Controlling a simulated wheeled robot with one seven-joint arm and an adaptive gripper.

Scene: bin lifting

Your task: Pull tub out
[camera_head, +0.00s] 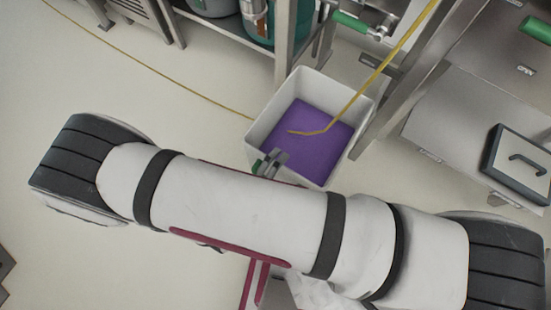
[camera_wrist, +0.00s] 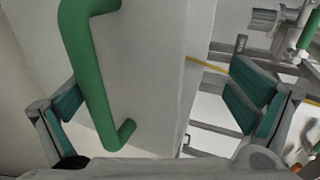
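The tub (camera_head: 258,134) is a white square bin with purple contents (camera_head: 315,140). It stands on the floor beyond my arm, and my arm hides part of its near side. My gripper (camera_head: 270,163) is at the tub's near rim. In the wrist view, my gripper (camera_wrist: 160,105) is open, with teal pads wide apart on either side. A pale wall, seemingly the tub's (camera_wrist: 150,60), and a green handle (camera_wrist: 93,85) on it show between the fingers. The handle is nearer the left finger. Neither finger visibly grips it.
A yellow hose (camera_head: 372,80) hangs down into the tub. A metal frame (camera_head: 400,100) stands close at the tub's right, and a shelf post (camera_head: 285,45) stands behind it. Open floor (camera_head: 170,110) lies to the left.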

